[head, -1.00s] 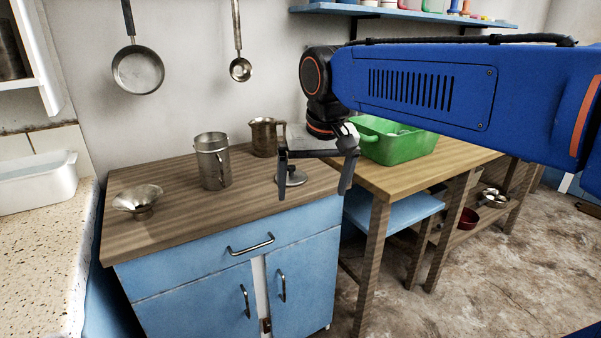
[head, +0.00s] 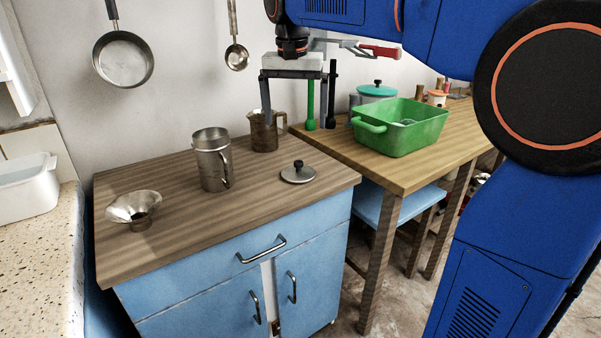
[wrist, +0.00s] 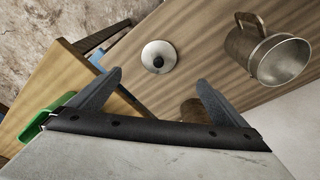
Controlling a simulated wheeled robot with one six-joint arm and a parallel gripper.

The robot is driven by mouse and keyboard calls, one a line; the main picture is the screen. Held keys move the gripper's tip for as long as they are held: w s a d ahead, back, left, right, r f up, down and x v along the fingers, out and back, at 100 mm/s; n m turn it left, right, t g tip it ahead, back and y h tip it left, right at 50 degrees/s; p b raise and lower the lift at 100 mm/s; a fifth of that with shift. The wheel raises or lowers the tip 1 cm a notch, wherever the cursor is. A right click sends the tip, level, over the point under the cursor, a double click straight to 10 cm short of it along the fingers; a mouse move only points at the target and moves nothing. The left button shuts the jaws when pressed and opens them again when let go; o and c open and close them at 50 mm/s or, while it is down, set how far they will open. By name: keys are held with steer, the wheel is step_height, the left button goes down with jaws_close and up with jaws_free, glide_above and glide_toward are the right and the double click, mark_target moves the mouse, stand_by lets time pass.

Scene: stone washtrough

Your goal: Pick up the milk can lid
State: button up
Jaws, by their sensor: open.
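The milk can lid, a small round grey metal disc with a black knob (head: 298,173), lies flat near the right end of the wooden cabinet top. It also shows in the wrist view (wrist: 152,50), above the gap between the fingers. My gripper (head: 299,118) is open and empty, fingers pointing down, above and apart from the lid. In the wrist view its two fingertips (wrist: 158,82) are spread wide. A tall metal can with a handle (head: 212,162) stands upright left of the lid. It also shows at the upper right of the wrist view (wrist: 268,55).
A metal pitcher (head: 264,132) stands behind the lid, near my left finger. A metal funnel (head: 134,207) is at the cabinet's left. A wooden table (head: 395,178) with a green basin (head: 398,135) adjoins at right. The cabinet top's front is clear.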

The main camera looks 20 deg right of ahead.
glide_toward(298, 161)
step_height(298, 161, down, 5)
steer(key=shift+s, duration=0.1)
steer(key=shift+w+d+f, duration=0.15)
steer(key=shift+w+f, duration=0.05)
steer(key=shift+f, duration=0.65)
steer(key=shift+w+d+f, duration=0.1)
steer(key=shift+w+f, duration=0.15)
steer(key=shift+f, duration=0.65)
steer(key=shift+w+d+f, duration=0.15)
steer(key=shift+w+f, duration=0.05)
steer(key=shift+f, duration=0.65)
steer(key=c, duration=1.1)
